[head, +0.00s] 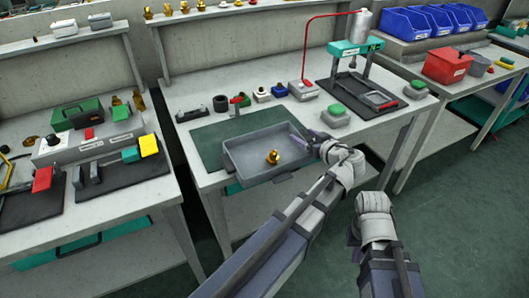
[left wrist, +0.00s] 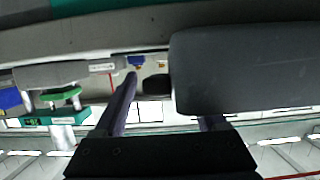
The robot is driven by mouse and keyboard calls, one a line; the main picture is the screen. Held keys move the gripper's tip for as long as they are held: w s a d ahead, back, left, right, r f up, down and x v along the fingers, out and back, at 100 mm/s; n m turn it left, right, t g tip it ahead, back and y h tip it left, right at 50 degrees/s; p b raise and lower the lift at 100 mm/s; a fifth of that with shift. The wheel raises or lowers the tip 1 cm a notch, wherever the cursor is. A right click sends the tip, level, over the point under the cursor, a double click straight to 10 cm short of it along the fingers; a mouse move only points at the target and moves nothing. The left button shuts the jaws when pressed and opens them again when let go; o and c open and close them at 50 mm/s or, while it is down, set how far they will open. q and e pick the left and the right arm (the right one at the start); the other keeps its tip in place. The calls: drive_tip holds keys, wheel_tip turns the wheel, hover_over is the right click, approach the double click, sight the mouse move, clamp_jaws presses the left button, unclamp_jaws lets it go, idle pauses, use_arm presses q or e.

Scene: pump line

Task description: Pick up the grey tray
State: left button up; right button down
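The grey tray (head: 235,167) sits at the front of the middle workbench, by the front edge, partly over a dark green mat (head: 212,140). A brass fitting (head: 272,157) stands inside it. My left gripper (head: 316,141) is at the tray's right end. In the left wrist view the fingers are spread wide, and the tray (left wrist: 245,70) covers the tip of the right-hand finger. The gap between the fingers looks empty; contact with the tray cannot be told. My right gripper (head: 356,232) is low in front of the bench, away from the tray; its fingers are mostly hidden.
Behind the tray are a black cup (head: 221,103), small coloured parts and a grey box (head: 303,90). A press with a green head (head: 355,48) and a green-topped block (head: 335,116) stand to the right. Another bench with tools is at left.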

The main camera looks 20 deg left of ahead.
use_arm(q)
clamp_jaws()
idle(0.4)
idle(0.9)
